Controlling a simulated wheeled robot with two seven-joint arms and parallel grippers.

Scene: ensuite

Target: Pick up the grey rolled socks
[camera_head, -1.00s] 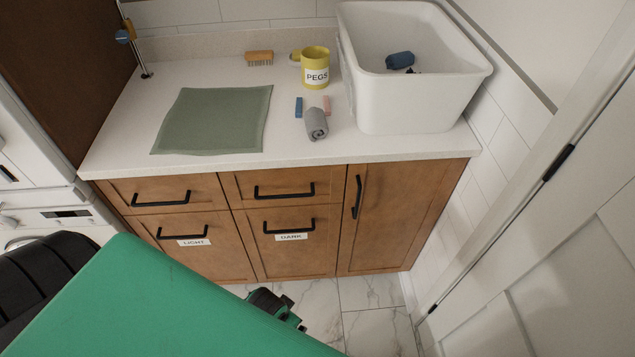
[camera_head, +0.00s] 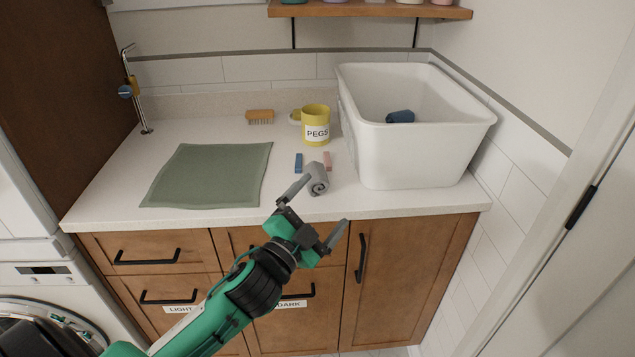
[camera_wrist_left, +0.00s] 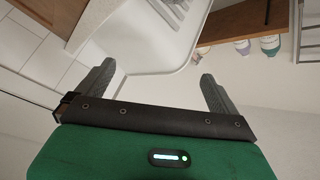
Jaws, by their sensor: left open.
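The grey rolled socks (camera_head: 316,178) lie on the white counter near its front edge, with the spiral end facing forward. My left gripper (camera_head: 318,218) is open and empty in front of the counter edge, just below and close to the socks in the head view. One finger reaches up beside the socks; the other is to the right. In the left wrist view the open fingers of the left gripper (camera_wrist_left: 158,85) show with nothing between them, and I do not see the socks there. My right gripper is not in view.
A blue peg (camera_head: 298,163) and a pink peg (camera_head: 327,161) lie behind the socks. A yellow PEGS mug (camera_head: 316,125), a brush (camera_head: 259,117), a green cloth (camera_head: 207,175) and a white tub (camera_head: 415,150) holding a blue item (camera_head: 400,116) stand around. A shelf (camera_head: 370,10) hangs above.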

